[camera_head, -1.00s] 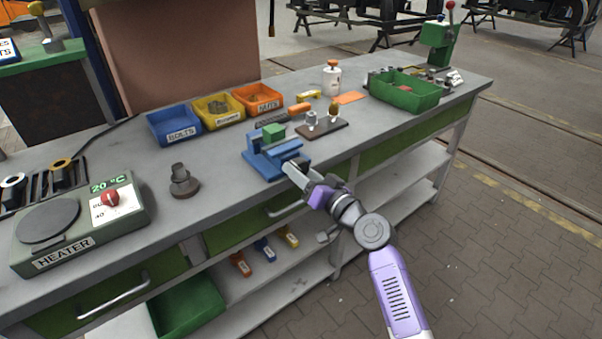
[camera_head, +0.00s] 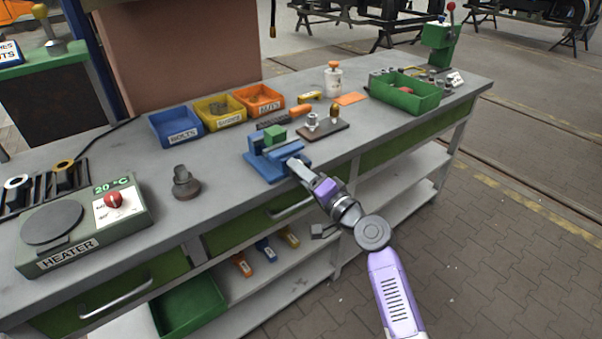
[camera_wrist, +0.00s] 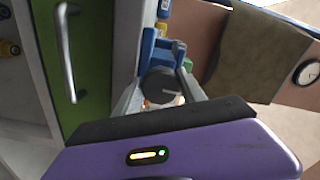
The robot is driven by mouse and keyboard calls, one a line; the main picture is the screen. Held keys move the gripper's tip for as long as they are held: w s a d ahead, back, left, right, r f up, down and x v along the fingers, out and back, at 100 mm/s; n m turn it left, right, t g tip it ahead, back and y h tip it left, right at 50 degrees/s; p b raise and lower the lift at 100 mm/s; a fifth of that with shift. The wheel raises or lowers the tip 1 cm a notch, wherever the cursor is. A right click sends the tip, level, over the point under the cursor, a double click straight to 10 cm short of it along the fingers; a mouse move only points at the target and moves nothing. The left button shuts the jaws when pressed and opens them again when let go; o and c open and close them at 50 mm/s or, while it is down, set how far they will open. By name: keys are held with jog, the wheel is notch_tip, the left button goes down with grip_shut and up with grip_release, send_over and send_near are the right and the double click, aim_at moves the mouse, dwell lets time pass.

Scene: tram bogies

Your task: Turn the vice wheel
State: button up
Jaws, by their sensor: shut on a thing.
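The blue vice (camera_head: 270,160) stands at the front edge of the bench with a green block (camera_head: 274,134) between its jaws. My gripper (camera_head: 297,166) reaches the front of the vice from the right. In the wrist view my gripper (camera_wrist: 160,100) has its two fingers on either side of a dark round vice wheel (camera_wrist: 160,86) and is shut on it. The blue vice body (camera_wrist: 155,50) shows just beyond the wheel. In the head view the wheel is hidden behind my gripper.
Bins of bolts (camera_head: 175,126), washers and nuts stand behind the vice. A small dark stand (camera_head: 325,128) with fittings is to the right, and a green crate (camera_head: 404,92) farther right. A heater (camera_head: 85,225) is at the left. A drawer handle (camera_wrist: 66,50) is close by in the wrist view.

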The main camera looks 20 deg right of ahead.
dwell(0.4)
jog(key=o, duration=1.4)
jog(key=shift+v, duration=3.95)
